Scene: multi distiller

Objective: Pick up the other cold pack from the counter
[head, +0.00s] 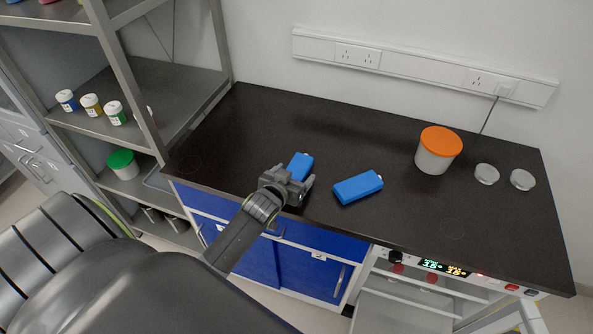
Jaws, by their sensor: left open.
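Two blue cold packs lie on the dark counter (270,115) in the head view. One cold pack (358,188) lies in the open, to the right of my left gripper. The other cold pack (301,164) is just beyond my left gripper (300,183), which hides its near end. My left gripper is open over the counter's front part. I cannot tell whether its fingers are around that pack or only in front of it. My right gripper is not in view.
A white tub with an orange lid (440,142) and two small round grey lids (486,174) stand to the right on the counter. A metal shelf rack (150,95) with small bottles stands at the left. The counter's back left is clear.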

